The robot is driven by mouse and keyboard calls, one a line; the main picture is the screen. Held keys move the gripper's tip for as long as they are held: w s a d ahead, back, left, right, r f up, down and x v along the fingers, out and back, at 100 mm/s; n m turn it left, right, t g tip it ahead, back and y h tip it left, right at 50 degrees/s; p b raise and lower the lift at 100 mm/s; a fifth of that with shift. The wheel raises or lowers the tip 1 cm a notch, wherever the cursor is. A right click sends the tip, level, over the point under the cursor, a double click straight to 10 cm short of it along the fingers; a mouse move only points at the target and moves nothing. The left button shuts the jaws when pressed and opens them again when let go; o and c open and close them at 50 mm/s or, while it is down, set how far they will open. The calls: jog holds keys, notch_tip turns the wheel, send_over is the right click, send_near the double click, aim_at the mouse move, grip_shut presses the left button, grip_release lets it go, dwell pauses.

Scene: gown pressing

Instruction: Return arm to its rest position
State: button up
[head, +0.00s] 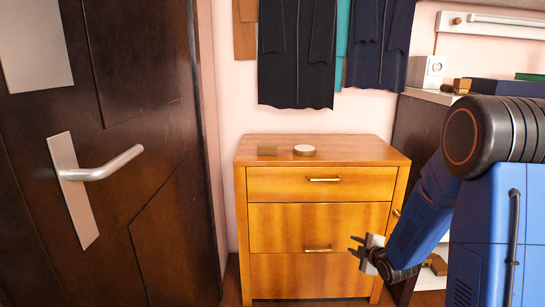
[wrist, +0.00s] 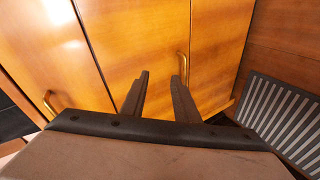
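My gripper (head: 356,246) is in front of the wooden chest of drawers (head: 242,190), at the height of its lower drawers, in the head view. My blue arm reaches in from the right edge. In the wrist view, the two dark fingers of my gripper (wrist: 160,85) stand apart with nothing between them. They point at the drawer fronts. One brass handle (wrist: 182,68) shows just beyond the right finger; I cannot tell whether they touch. The drawers look shut.
A dark door (head: 150,215) with a lever handle (head: 105,170) stands at the left. Dark gowns (head: 298,50) hang above. A dark cabinet (head: 418,135) stands at the right, beside my arm.

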jog(key=s+d+r+m+g+h, duration=0.2)
jog(key=s+r+m+g+h, duration=0.15)
jog(key=s+r+m, duration=0.85)
jog(key=s+a+r+m+g, duration=0.2)
jog(key=s+r, duration=0.1)
jog(key=s, duration=1.2)
jog(key=s+a+r+m+g+y, duration=0.1)
jog(key=s+a+r+m+g, duration=0.1)
jog(key=s, duration=1.4)
jog(key=shift+s+a+r, duration=0.2)
jog(key=shift+r, duration=0.45)
